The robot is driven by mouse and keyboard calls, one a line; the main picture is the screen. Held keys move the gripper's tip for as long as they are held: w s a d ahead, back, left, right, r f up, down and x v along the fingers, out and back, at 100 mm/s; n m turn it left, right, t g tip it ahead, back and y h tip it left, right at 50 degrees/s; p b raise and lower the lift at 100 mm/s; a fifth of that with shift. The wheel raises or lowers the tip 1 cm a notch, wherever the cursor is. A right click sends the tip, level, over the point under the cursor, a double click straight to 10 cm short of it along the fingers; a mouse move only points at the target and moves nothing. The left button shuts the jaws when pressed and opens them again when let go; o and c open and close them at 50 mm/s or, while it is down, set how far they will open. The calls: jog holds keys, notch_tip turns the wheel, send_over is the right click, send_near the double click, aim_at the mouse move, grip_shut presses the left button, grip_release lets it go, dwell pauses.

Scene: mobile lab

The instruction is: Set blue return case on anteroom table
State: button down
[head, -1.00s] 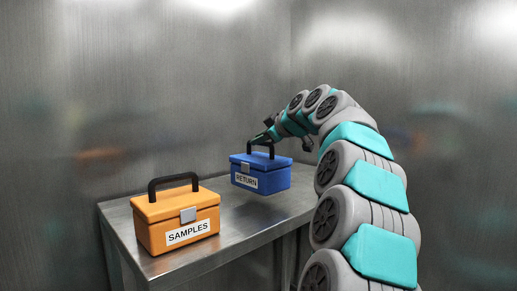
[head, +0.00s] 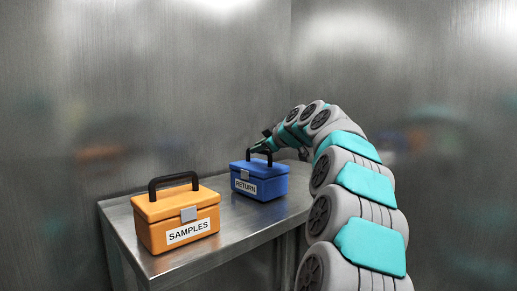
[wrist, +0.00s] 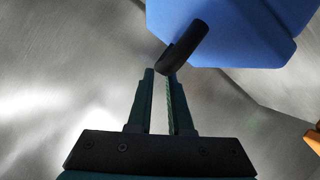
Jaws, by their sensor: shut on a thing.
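The blue case (head: 260,183) labelled RETURN is upright at the far right part of the metal anteroom table (head: 238,230). Its base appears to be at the tabletop; I cannot tell for sure whether it touches. My gripper (head: 262,147) is at the case's black handle, shut on it. In the wrist view the blue case (wrist: 225,25) fills the top, and its black handle (wrist: 184,48) lies at the fingertips of my gripper (wrist: 162,72).
An orange case (head: 178,218) labelled SAMPLES, with a black handle, stands on the table to the left of the blue case, with a gap between them. Metal walls (head: 150,80) rise behind the table. Bare tabletop shows in front of the blue case.

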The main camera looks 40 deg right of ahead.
jog(key=shift+f, duration=0.2)
jog(key=c, duration=0.8)
grip_release()
jog(key=shift+c, duration=0.2)
jog(key=shift+r, duration=0.15)
jog(key=b+v, duration=0.1)
jog(key=v, duration=1.1)
